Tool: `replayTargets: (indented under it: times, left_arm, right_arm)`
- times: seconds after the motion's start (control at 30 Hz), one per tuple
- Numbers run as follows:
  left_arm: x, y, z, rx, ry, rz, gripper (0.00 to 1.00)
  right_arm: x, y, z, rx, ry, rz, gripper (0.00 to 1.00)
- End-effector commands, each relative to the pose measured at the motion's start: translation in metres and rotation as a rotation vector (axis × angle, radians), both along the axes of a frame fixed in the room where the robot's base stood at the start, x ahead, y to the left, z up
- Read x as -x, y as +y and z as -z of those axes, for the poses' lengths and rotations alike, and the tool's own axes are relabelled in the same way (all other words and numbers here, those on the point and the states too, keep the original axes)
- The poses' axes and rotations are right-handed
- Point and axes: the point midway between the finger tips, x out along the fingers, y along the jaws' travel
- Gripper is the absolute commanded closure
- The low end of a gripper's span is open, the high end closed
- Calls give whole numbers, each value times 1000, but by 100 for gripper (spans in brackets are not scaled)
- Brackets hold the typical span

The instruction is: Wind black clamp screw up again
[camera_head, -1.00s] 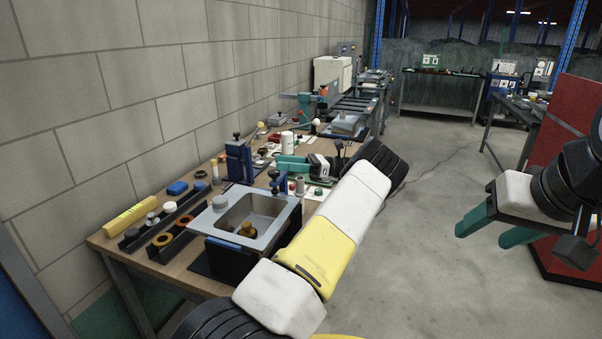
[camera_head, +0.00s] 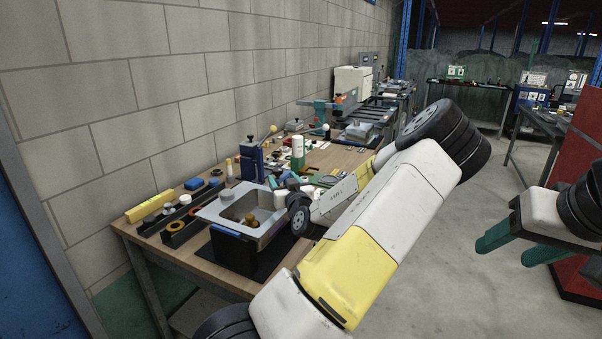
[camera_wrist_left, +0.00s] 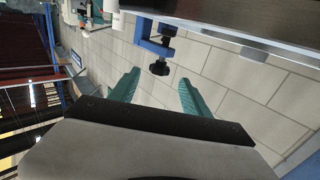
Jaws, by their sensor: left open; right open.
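The black clamp screw (camera_wrist_left: 160,68) shows in the left wrist view, its knob end on a blue clamp (camera_wrist_left: 156,38) beside the edge of the grey sink (camera_wrist_left: 235,18). My left gripper (camera_wrist_left: 158,77) is open, with a teal finger on either side of the knob's line. The knob appears just beyond the fingertips, and I see no contact. In the head view the sink (camera_head: 216,212) stands at the bench's near end. My right gripper (camera_head: 507,251) is open and empty over the floor.
The wooden bench (camera_head: 205,268) runs along the block wall. A yellow box (camera_head: 150,206), a black tray (camera_head: 170,238), a blue press (camera_head: 250,162) and a white cylinder (camera_head: 297,150) stand on it.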

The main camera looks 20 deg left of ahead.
Motion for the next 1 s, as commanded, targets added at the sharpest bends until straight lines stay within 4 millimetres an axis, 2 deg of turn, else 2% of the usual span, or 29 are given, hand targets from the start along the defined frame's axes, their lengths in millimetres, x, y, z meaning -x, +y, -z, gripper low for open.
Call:
replayTargets:
  times: [0.2, 0.4, 0.73, 0.77, 1.0]
  left_arm:
    - [-28, 25, -1, -2, -5, 0, 45]
    - [-46, 39, -1, 0, -6, 1, 45]
    - [-50, 43, -1, 1, -6, 1, 45]
    - [-50, 43, -1, 1, -6, 1, 46]
    - [-50, 43, -1, 1, -6, 1, 94]
  right_arm:
    - [0, 0, 0, 0, 0, 0, 45]
    - [0, 0, 0, 0, 0, 0, 45]
    - [0, 0, 0, 0, 0, 0, 45]
    - [0, 0, 0, 0, 0, 0, 45]
    - [0, 0, 0, 0, 0, 0, 45]
